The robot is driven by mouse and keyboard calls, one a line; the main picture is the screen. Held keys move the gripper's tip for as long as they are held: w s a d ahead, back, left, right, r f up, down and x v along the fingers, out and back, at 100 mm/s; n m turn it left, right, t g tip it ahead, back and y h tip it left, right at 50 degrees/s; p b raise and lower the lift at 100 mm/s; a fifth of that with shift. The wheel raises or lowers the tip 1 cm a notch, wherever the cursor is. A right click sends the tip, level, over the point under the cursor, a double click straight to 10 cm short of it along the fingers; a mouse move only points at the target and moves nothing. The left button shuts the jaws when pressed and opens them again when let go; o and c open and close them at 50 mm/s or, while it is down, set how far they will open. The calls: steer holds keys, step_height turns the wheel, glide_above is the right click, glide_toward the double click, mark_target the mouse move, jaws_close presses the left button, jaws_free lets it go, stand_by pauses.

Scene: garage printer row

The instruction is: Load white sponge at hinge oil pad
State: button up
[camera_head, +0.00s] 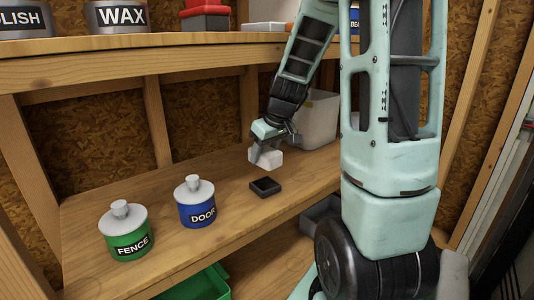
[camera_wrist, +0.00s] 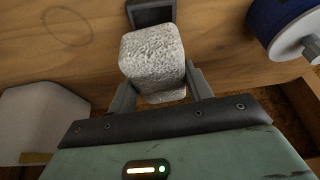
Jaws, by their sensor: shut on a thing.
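A white, rough-textured sponge (camera_head: 267,158) is held in my gripper (camera_head: 264,148) above the wooden shelf. In the wrist view the sponge (camera_wrist: 153,60) sits between the two fingers of my gripper (camera_wrist: 158,85), which are shut on it. A small dark square tray (camera_head: 265,187) lies on the shelf below and slightly in front of the sponge. In the wrist view the tray (camera_wrist: 150,14) shows just beyond the sponge, partly hidden by it. I see no label reading hinge oil.
A green FENCE can (camera_head: 128,238) and a blue DOOR can (camera_head: 196,205) stand left of the tray. A pale bin (camera_head: 318,120) stands at the right behind my gripper. An upper shelf (camera_head: 150,43) holds a WAX can (camera_head: 119,16) and others. Bare shelf surrounds the tray.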

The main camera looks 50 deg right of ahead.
mark_target(265, 184)
steer(key=shift+f+b, duration=2)
steer(key=shift+f, duration=0.85)
steer(key=shift+f+b, duration=0.55)
steer(key=shift+b, duration=0.15)
stand_by(0.4)
steer(key=shift+r+p, duration=2.55)
steer(key=shift+r, duration=1.05)
